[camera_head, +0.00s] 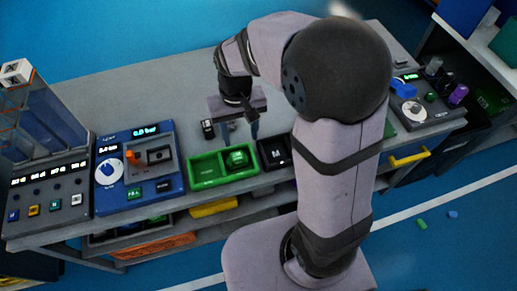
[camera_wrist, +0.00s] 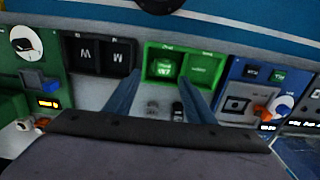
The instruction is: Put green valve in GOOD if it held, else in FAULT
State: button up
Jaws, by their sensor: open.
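A green valve (camera_head: 237,158) sits in the right compartment of the green two-part tray (camera_head: 190,180) in the head view. In the wrist view the valve (camera_wrist: 164,68) is in the left compartment of the tray (camera_wrist: 205,88), and the tray's labels are too small to read. My gripper (camera_head: 238,138) is open and empty above the bench, just behind the tray. Its two fingers (camera_wrist: 161,98) point toward the tray, apart from the valve. Compartments marked GOOD or FAULT cannot be made out.
A blue test panel (camera_head: 125,195) with an orange lever stands left of the tray; its upper display appears to read 0.0 bar. A black lettered tray (camera_head: 273,153) adjoins on the right. Small dark items (camera_head: 208,129) stand behind the tray.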

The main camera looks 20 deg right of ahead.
jog(key=s+d+f, duration=0.2)
jog(key=s+d, duration=0.4)
jog(key=s, duration=0.6)
dwell(0.7)
